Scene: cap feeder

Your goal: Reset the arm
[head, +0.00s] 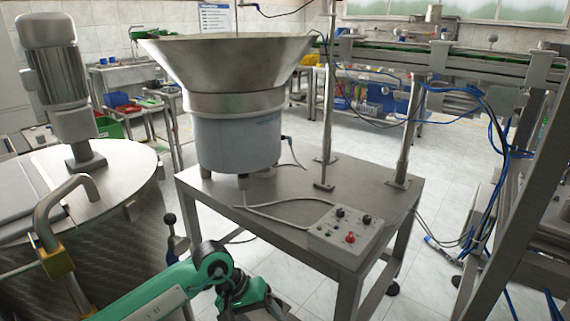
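My green and black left arm reaches in from the bottom left of the head view. It bends at a round joint in front of the steel table (290,205), and its lower part runs down to the bottom edge. I cannot make out any gripper fingers on it. My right arm and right gripper are not in view. The cap feeder's metal hopper bowl (235,65) stands on the table. A control box (345,235) with red and black knobs sits at the table's front right corner.
A round steel tank lid (115,180) with a motor (60,75) and a bent pipe handle (50,215) is on the left, close to my arm. A metal frame with blue cables (495,130) stands on the right. Tiled floor (430,200) shows between the table and frame.

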